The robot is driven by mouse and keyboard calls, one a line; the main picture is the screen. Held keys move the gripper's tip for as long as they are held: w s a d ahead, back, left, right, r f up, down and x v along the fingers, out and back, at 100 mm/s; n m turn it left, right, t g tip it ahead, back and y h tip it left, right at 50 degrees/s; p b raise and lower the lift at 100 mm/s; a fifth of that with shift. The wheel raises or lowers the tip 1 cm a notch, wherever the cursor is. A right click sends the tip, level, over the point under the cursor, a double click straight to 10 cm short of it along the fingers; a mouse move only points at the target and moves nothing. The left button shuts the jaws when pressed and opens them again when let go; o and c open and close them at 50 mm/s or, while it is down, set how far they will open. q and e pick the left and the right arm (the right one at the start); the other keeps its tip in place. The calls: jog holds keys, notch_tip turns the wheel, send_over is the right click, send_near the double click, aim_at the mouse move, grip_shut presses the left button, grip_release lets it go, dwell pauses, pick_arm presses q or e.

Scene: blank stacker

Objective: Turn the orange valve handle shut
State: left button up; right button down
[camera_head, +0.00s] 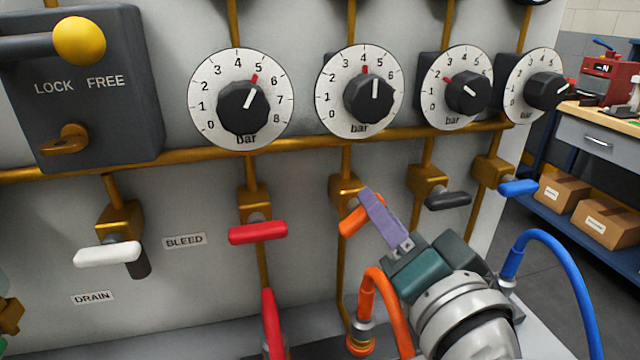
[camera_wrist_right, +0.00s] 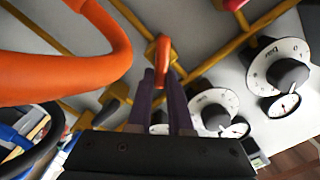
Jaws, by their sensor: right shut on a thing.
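The orange valve handle (camera_head: 350,224) sits on a brass valve body (camera_head: 345,190) below the second dial from the left. It slants, with its lower left end showing and the rest hidden behind my fingers. My right gripper (camera_head: 369,200) comes in from the lower right, its purple fingers shut on the handle. In the right wrist view the orange handle (camera_wrist_right: 163,50) points towards the camera, with its end between the fingertips (camera_wrist_right: 162,78). My left gripper is not in view.
A red handle (camera_head: 258,232) is left of the orange one, and a dark grey handle (camera_head: 448,200) and blue handle (camera_head: 518,187) are right. A thick orange hose (camera_head: 385,290) arches close beside my right gripper. A blue hose (camera_head: 555,250) curves at the right.

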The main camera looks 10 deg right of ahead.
jog(key=shift+d+f+m+b, duration=0.1)
jog(key=shift+f+m+b, duration=0.2)
jog(key=shift+m, duration=1.1)
jog(key=shift+d+f+m+b, duration=0.1)
jog(key=shift+m+b, duration=0.25)
jog(key=shift+m, duration=1.05)
jog(key=shift+d+f+m+b, duration=0.1)
jog(key=shift+f+m+b, duration=0.2)
jog(key=shift+m, duration=1.1)
jog(key=shift+r, duration=0.1)
jog(key=c, duration=0.8)
grip_release()
jog(key=shift+c, duration=0.2)
jog(key=s, duration=1)
jog(key=shift+b, duration=0.45)
